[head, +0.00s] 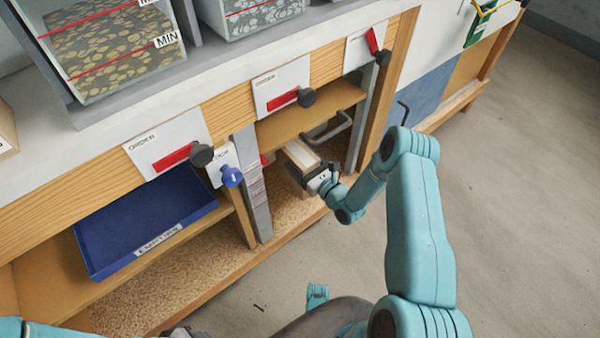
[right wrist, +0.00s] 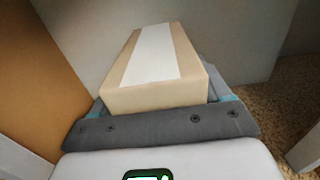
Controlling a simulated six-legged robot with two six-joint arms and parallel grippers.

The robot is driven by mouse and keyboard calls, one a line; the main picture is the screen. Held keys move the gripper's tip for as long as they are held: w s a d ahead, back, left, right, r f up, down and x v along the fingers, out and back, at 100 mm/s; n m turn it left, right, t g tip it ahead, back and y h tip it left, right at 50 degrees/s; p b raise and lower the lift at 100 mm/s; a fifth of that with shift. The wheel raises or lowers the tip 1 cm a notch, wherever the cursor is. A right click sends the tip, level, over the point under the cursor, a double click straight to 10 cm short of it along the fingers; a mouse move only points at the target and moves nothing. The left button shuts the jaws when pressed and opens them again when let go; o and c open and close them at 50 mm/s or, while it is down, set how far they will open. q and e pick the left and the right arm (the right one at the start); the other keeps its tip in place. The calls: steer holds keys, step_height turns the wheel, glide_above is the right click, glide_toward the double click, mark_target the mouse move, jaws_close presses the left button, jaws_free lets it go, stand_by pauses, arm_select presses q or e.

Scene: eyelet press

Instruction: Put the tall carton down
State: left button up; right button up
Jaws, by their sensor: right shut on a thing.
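The tall carton (head: 299,156) is a tan box with a white strip along its top face. My right gripper (head: 318,178) is shut on it, inside the lower cubby of the bench under a wooden shelf. In the right wrist view the carton (right wrist: 155,70) lies lengthwise away from the grey gripper jaws (right wrist: 160,125). Its far end is near a pale wall. Whether its underside touches the cubby floor is hidden. My left gripper is not in view; only a piece of the left arm shows at the lower left.
A grey post (head: 255,190) stands just left of the carton, and a wooden end panel (head: 385,85) is to the right. A blue EMPTIES tray (head: 140,225) sits in the left bay. The speckled cubby floor (head: 290,207) is bare in front.

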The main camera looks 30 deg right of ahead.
steer(key=shift+f+b, duration=0.7)
steer(key=shift+f, duration=1.2)
steer(key=o, duration=1.7)
steer(key=shift+s+d+p, duration=0.15)
steer(key=shift+s+p, duration=0.35)
steer(key=shift+s, duration=1.5)
steer(key=shift+s+d+p, duration=0.2)
steer(key=shift+s+p, duration=0.35)
steer(key=shift+s, duration=1.45)
steer(key=shift+s+d+p, duration=0.15)
steer(key=shift+s+p, duration=0.35)
steer(key=shift+s, duration=1.5)
